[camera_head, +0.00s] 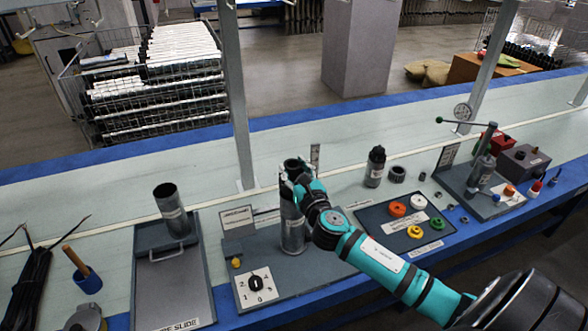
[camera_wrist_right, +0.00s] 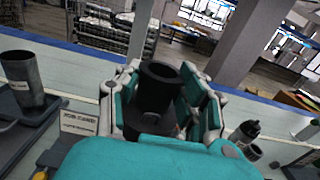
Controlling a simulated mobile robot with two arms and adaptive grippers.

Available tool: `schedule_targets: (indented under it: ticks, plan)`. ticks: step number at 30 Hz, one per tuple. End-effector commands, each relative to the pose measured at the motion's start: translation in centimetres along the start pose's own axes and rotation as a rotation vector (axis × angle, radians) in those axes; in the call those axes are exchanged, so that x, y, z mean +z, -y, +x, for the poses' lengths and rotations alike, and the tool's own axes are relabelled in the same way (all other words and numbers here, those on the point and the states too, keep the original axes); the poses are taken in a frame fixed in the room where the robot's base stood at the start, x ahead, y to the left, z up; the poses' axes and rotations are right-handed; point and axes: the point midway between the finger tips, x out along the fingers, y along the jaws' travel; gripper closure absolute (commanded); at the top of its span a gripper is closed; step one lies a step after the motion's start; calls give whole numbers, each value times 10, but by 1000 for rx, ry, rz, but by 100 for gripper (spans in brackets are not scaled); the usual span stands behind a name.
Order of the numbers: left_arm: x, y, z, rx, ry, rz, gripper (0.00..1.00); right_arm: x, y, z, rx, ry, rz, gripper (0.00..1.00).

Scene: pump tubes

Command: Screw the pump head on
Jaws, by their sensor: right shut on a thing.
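My right gripper (camera_head: 297,180) is shut on a dark, round, collared piece that looks like the pump head (camera_head: 290,163). In the right wrist view the black pump head (camera_wrist_right: 157,88) stands upright between the teal finger pads. A grey pump tube (camera_head: 292,228) stands upright on the grey base plate (camera_head: 320,278), directly below the gripper. The fingers hide the joint between head and tube, so I cannot tell whether the threads are engaged. My left gripper is not in view.
Left of the base plate, another grey tube (camera_head: 172,212) stands on a slide tray (camera_head: 172,285). To the right are a black-capped canister (camera_head: 375,167), a tray of coloured rings (camera_head: 373,218) and a lever press (camera_head: 480,170). A dial panel (camera_head: 256,287) sits at the plate's front.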

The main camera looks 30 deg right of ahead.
Motion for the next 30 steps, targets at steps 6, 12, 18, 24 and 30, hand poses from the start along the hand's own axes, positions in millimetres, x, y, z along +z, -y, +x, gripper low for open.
schedule_targets:
  ticks: [6, 12, 18, 24, 30]
  plan:
    - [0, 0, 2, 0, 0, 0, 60, -1, 0, 0, 0, 3, 0, 100]
    - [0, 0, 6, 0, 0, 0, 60, -6, 0, 0, 0, 3, 0, 100]
    - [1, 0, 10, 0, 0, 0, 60, -11, 0, 0, 0, 3, 0, 100]
    - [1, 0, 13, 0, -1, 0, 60, -16, 0, 0, 0, 3, -1, 100]
    - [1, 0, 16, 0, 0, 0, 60, -20, 0, 0, 0, 3, -1, 61]
